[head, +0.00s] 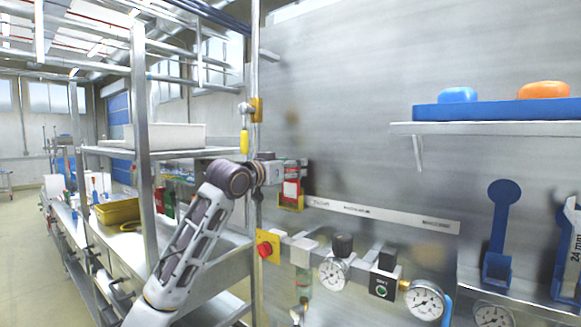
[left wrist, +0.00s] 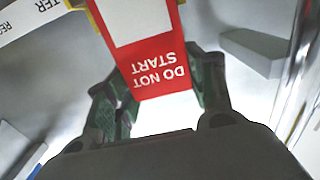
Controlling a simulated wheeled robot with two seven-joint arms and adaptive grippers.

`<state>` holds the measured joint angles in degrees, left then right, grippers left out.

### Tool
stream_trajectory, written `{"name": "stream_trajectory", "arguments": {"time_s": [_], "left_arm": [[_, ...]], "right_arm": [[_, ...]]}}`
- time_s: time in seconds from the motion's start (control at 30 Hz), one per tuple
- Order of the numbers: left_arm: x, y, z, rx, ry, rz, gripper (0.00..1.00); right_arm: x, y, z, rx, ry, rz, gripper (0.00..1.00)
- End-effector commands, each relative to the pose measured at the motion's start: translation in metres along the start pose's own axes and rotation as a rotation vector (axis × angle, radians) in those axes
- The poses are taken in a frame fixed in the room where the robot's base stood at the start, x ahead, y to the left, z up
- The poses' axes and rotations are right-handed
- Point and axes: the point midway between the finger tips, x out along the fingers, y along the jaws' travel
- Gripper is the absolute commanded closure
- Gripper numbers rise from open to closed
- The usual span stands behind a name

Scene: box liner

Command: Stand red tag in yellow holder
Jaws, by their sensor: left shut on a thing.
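The red tag (head: 292,188) has a white panel and stands roughly upright at the grey wall. In the left wrist view the tag (left wrist: 160,68) reads "DO NOT START" upside down. My left gripper (head: 291,168) is shut on the tag's upper end; its green-padded fingers (left wrist: 157,88) sit at either side of it. The yellow holder (head: 290,208) shows around the tag's lower end, and a bit of it shows at the top of the left wrist view (left wrist: 98,14). I cannot tell whether the tag is fully seated in it. My right gripper is out of view.
A white label strip (head: 385,214) runs right of the holder. Below are gauges (head: 334,272) and a red button (head: 265,249) on a yellow plate. A metal post (head: 255,60) stands left of the tag. A shelf (head: 490,128) with a blue tray is at upper right.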

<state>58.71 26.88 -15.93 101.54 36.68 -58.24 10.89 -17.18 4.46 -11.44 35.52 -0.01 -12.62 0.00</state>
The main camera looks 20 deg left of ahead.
Motion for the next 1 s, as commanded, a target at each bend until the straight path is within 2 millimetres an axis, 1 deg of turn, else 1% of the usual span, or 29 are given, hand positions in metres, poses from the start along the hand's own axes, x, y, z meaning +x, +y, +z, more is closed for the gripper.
{"name": "stream_trajectory", "arguments": {"time_s": [0.47,0.5,0.67,1.0], "left_arm": [[-0.0002,0.0,0.0023,0.0,0.001,0.0,0.64],[-0.0002,0.0,0.0023,0.0,0.001,0.0,0.41],[-0.0001,0.0,0.0023,0.0,0.001,0.0,0.21],[-0.0002,0.0,0.0025,0.0,0.0,0.0,0.21]], "right_arm": [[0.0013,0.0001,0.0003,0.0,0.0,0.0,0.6],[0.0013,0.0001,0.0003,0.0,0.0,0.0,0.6],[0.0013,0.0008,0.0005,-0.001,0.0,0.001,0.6],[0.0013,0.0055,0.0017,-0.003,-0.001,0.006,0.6]]}}
